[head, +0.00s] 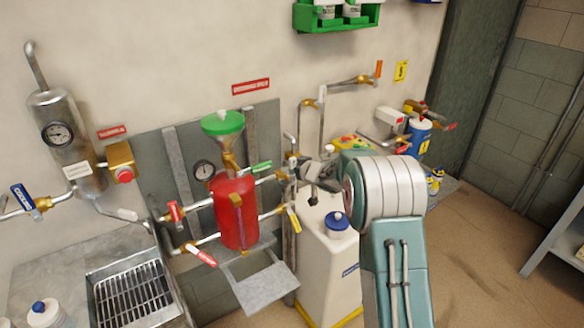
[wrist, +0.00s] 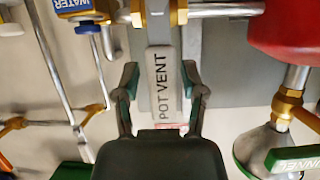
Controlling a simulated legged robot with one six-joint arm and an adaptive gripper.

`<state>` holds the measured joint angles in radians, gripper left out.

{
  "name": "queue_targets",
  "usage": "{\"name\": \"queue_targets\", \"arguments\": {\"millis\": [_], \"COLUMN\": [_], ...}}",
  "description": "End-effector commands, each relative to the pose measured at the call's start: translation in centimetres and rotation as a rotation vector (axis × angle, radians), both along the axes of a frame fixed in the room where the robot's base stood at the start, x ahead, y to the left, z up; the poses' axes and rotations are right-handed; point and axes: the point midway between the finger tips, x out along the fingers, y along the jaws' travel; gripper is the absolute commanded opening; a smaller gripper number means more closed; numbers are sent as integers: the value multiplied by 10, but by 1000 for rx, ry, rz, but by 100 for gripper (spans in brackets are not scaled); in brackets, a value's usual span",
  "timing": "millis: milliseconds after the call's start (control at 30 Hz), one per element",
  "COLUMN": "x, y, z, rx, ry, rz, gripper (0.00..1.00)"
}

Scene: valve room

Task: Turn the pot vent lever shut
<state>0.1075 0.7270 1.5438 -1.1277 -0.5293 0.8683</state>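The pot vent lever (wrist: 164,85) is a grey handle marked POT VENT. In the wrist view it runs up and down the picture from a brass valve body (wrist: 168,12) at the top. My gripper (wrist: 160,72) is open, with one dark green finger on each side of the lever. Narrow gaps show between the fingers and the lever. The lever's lower end is close to my palm. In the head view my gripper (head: 312,186) is right of the red pot (head: 233,212), by the pipework; I cannot make out the lever clearly there.
The funnel (head: 222,126) with its green rim stands above the red pot. A green FUNNEL lever (wrist: 294,158) and a blue WATER lever (wrist: 75,8) flank my gripper. A white tank (head: 328,260) stands below my arm. Open floor (head: 470,260) lies at the right.

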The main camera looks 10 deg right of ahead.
Motion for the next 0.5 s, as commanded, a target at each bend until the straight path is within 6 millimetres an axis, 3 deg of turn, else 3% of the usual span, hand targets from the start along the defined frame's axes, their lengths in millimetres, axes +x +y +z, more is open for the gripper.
{"name": "queue_targets", "arguments": {"millis": [367, 500], "x": [-1, -11], "y": [0, -5], "z": [5, 11], "rx": [1, 1], "ry": [-8, -9], "rz": [2, 2], "gripper": [67, 67]}}
